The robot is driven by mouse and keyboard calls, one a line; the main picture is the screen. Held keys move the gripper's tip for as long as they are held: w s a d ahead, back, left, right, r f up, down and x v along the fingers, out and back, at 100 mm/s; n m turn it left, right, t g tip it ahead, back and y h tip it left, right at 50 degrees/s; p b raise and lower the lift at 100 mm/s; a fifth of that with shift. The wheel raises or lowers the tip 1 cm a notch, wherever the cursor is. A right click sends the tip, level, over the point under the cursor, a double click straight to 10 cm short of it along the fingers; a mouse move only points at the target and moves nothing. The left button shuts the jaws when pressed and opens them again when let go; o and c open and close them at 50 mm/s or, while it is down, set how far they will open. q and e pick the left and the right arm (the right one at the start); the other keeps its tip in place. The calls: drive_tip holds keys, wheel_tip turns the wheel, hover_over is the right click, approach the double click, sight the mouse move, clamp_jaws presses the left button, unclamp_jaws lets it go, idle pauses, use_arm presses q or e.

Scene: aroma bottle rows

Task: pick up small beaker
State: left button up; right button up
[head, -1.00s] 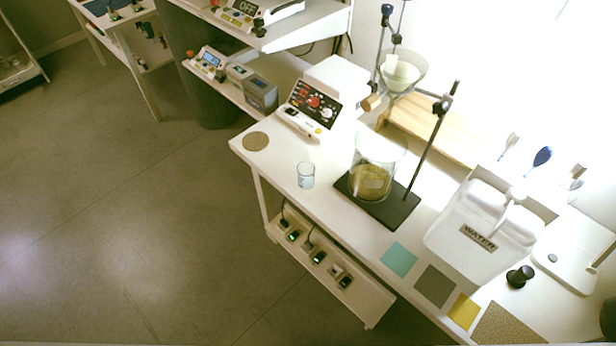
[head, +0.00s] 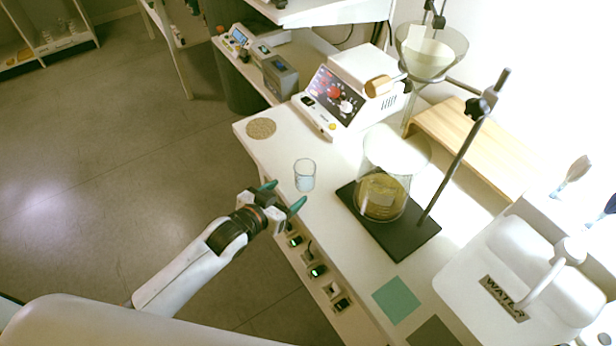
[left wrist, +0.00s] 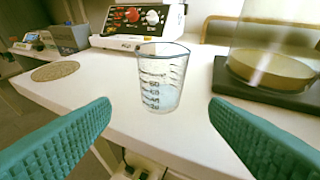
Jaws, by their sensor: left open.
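The small beaker (head: 304,175) is clear glass with dark graduation marks. It stands upright near the front edge of the white bench, and a little pale content shows low inside. My left gripper (head: 282,193) is at the bench's front edge, just short of the beaker, with green fingers apart and nothing between them. In the left wrist view the beaker (left wrist: 163,80) stands ahead, centred between the two open fingertips (left wrist: 160,108) and apart from both. My right gripper is not in view.
A large beaker (head: 384,190) with yellowish content stands on a black stand base (head: 400,232) right of the small beaker. A hotplate-like device (head: 340,97) is behind, a cork mat (head: 261,128) to the left. A white water jug (head: 515,270) stands at right.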

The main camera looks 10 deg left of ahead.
sight(299, 184)
use_arm(q)
drive_tip(key=x, duration=0.9)
drive_tip(key=shift+d+r, duration=0.1)
drive_tip(key=c, duration=1.1)
